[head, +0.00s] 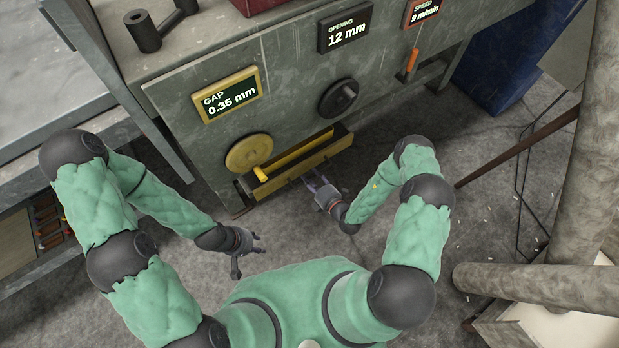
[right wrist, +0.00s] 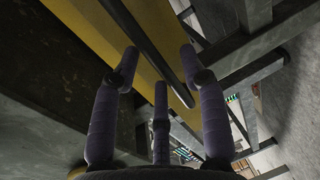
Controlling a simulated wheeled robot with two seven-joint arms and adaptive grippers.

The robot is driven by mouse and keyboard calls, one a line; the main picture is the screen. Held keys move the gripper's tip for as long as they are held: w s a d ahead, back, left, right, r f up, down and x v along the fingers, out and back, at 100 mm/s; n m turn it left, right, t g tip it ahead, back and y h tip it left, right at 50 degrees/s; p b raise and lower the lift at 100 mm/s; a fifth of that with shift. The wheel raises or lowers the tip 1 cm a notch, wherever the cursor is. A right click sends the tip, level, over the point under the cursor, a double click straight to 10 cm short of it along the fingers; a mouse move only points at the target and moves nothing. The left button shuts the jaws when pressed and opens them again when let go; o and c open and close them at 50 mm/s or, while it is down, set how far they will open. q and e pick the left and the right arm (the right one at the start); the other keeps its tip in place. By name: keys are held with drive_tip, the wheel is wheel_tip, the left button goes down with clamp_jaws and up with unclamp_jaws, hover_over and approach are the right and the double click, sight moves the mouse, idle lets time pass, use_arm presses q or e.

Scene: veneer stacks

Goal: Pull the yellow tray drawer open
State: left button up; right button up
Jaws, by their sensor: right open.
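The yellow tray drawer (head: 300,165) sits low in the front of the grey machine in the head view. Dark space shows behind its front edge; I cannot tell how far out it stands. My right gripper (head: 311,179) is open, with its fingers up at the drawer's front. In the right wrist view, the yellow front (right wrist: 106,28) fills the upper middle, and a dark handle bar (right wrist: 158,55) runs slantwise between the spread fingers of the gripper (right wrist: 160,62). Contact with the bar is not clear. My left gripper (head: 247,262) is open and empty, below and left of the drawer.
A yellow round knob (head: 249,153) is left of the drawer and a black knob (head: 338,98) above it. Signs and an orange-handled lever (head: 411,64) are higher up. The grey floor (head: 400,125) is open to the right; a blue bin (head: 500,65) and pale rolls (head: 535,284) stand farther right.

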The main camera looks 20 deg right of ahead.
use_arm(q)
drive_tip(key=shift+f, duration=0.25)
use_arm(e)
drive_tip(key=shift+x, duration=0.75)
clamp_jaws()
drive_tip(key=shift+s, duration=0.15)
